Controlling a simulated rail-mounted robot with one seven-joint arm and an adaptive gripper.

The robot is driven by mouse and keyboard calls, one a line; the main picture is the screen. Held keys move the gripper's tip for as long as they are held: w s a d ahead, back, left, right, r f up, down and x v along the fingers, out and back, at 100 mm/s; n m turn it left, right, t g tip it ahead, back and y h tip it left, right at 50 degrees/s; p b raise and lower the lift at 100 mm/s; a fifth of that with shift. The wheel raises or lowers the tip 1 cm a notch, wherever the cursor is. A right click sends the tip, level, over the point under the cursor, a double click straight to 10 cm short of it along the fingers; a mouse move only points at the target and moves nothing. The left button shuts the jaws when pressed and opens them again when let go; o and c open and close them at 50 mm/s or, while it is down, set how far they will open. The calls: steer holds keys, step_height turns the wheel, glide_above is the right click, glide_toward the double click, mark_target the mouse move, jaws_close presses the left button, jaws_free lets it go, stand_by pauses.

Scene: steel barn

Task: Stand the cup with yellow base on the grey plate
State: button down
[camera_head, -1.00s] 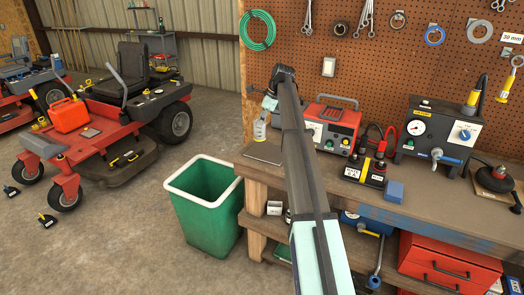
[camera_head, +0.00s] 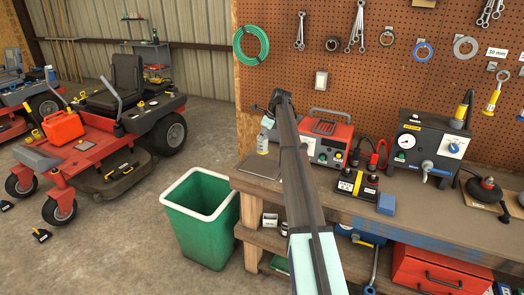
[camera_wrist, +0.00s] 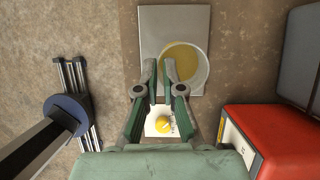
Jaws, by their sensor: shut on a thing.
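The cup with yellow base (camera_head: 262,144) is upright at the left end of the workbench; the wrist view shows its yellow inside bottom (camera_wrist: 184,57). My gripper (camera_wrist: 163,72) is shut on the cup's wall at the left of the rim, one finger outside and one inside. The grey plate (camera_wrist: 160,18) lies flat on the bench below the cup; it also shows in the head view (camera_head: 259,168). From above, the cup overlaps the plate's lower right part and reaches past its right edge. Whether its base touches the plate I cannot tell.
A red-cased charger (camera_head: 325,128) stands to the right of the cup. A small white piece with a yellow knob (camera_wrist: 162,123) lies below my fingers. A black battery (camera_head: 358,184) and blue block (camera_head: 387,204) are farther right. A green bin (camera_head: 188,225) stands off the bench's left end.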

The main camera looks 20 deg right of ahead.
mark_target(263, 149)
steer(key=shift+f+p, duration=1.1)
steer(key=shift+f, duration=3.15)
steer(key=shift+f, duration=0.1)
steer(key=c, duration=1.3)
jaws_free()
steer(key=b+v, duration=0.3)
steer(key=v, duration=0.9)
steer(key=shift+b, duration=0.3)
steer(key=shift+a, duration=0.15)
